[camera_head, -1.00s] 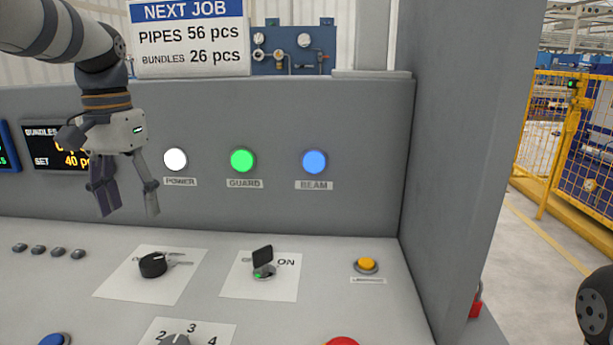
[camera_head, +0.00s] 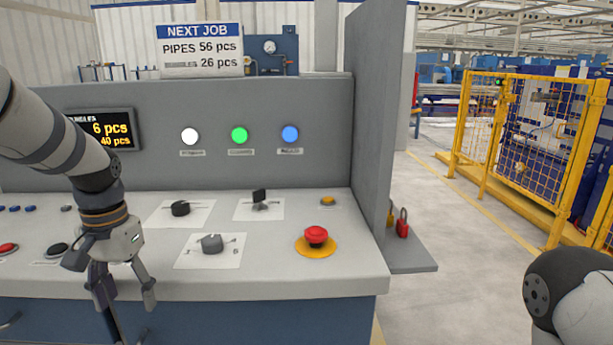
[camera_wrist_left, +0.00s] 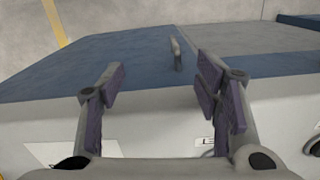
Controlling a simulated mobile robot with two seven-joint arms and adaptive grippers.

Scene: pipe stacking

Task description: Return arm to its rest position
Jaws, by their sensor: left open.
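My left gripper (camera_head: 124,301) hangs at the front edge of the console's control panel (camera_head: 270,278), at the left of the head view. Its fingers point down and are apart, with nothing between them. In the left wrist view the open fingers (camera_wrist_left: 166,100) show over the console's front edge, and a drawer or door handle (camera_wrist_left: 176,52) lies beyond them on the blue front. My right arm (camera_head: 560,300) shows only in part at the lower right of the head view, and its gripper is out of frame.
The panel carries black knobs (camera_head: 180,208), a red emergency button (camera_head: 316,236) and a small yellow button (camera_head: 328,202). A grey side wall (camera_head: 376,125) stands at the console's right. Open floor (camera_head: 450,240) lies beyond it, up to a yellow fence (camera_head: 530,140).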

